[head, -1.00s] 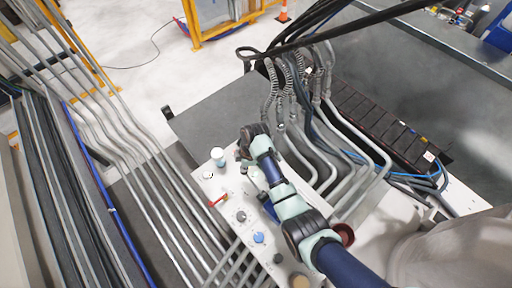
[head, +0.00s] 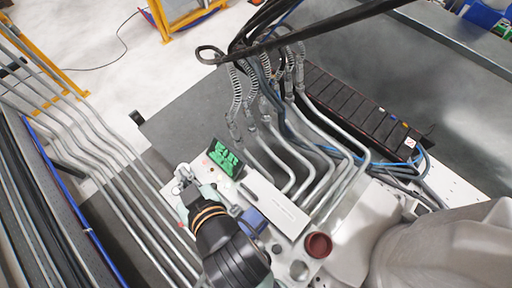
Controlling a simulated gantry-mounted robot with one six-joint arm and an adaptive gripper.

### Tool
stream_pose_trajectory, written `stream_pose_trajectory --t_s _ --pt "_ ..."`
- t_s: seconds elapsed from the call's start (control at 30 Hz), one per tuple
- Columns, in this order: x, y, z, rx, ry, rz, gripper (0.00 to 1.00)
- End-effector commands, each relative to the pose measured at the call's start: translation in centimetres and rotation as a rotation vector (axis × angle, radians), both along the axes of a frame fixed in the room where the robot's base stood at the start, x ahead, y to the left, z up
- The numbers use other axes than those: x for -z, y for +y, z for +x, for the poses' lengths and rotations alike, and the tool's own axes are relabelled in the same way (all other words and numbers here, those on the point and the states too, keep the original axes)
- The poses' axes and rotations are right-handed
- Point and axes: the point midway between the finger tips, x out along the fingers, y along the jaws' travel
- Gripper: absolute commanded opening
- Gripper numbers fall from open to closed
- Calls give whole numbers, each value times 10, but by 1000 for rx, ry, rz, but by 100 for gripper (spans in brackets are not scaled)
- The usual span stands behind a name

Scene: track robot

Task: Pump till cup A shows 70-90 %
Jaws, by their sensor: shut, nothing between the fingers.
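A small dark display (head: 224,157) with bright green markings stands tilted on the far end of the white panel (head: 275,200); its figures are too small and blurred to read. My gripper (head: 182,175) is at the panel's far left corner, left of the display, shut and empty. My dark wrist with orange rings covers much of the panel's left side. I cannot make out cup A or a pump; both may be hidden behind my arm.
A dark red round cup or bowl (head: 319,243) sits near the panel's near right end. A blue part (head: 252,220) lies right of my wrist. Grey pipes (head: 340,150) and black cables (head: 290,40) crowd the right; more pipes (head: 90,170) run along the left.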

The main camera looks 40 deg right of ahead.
Motion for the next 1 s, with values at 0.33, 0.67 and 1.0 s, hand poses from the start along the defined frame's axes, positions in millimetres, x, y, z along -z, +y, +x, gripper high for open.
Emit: stream_pose_trajectory --t_s 0.33,0.67,1.0 --pt "-2 2 -1 0 -7 8 0" --pt "3 1 -1 0 -5 7 0" --pt "21 1 -1 0 -4 7 0"
